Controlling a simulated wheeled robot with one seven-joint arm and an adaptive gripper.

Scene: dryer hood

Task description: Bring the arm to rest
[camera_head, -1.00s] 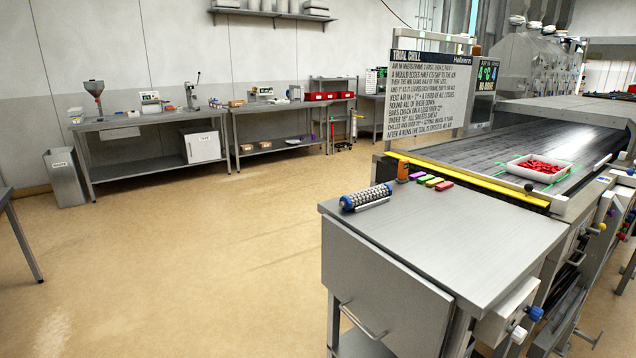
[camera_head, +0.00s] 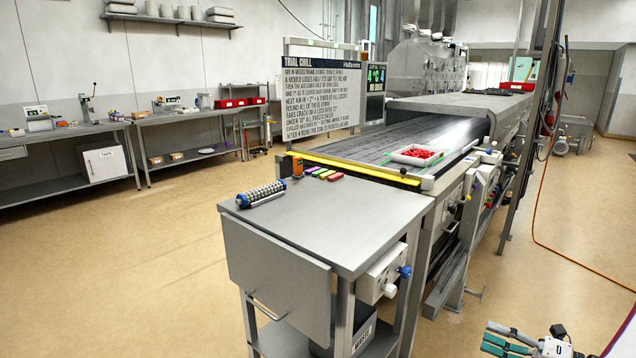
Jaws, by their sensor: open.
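My gripper (camera_head: 492,344) shows at the bottom right corner of the head view, with teal fingers pointing left. It is open, and I see nothing between its fingers. Part of my white arm is cut off by the right edge of the picture. The gripper appears over bare floor, to the right of the steel table and clear of it in the picture.
A steel table (camera_head: 330,222) with a metal roller (camera_head: 261,193) stands before the conveyor belt (camera_head: 370,146). A white tray (camera_head: 415,156) of red pieces sits on the belt. A post (camera_head: 527,120) and an orange cable (camera_head: 545,240) stand right. The tan floor is open.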

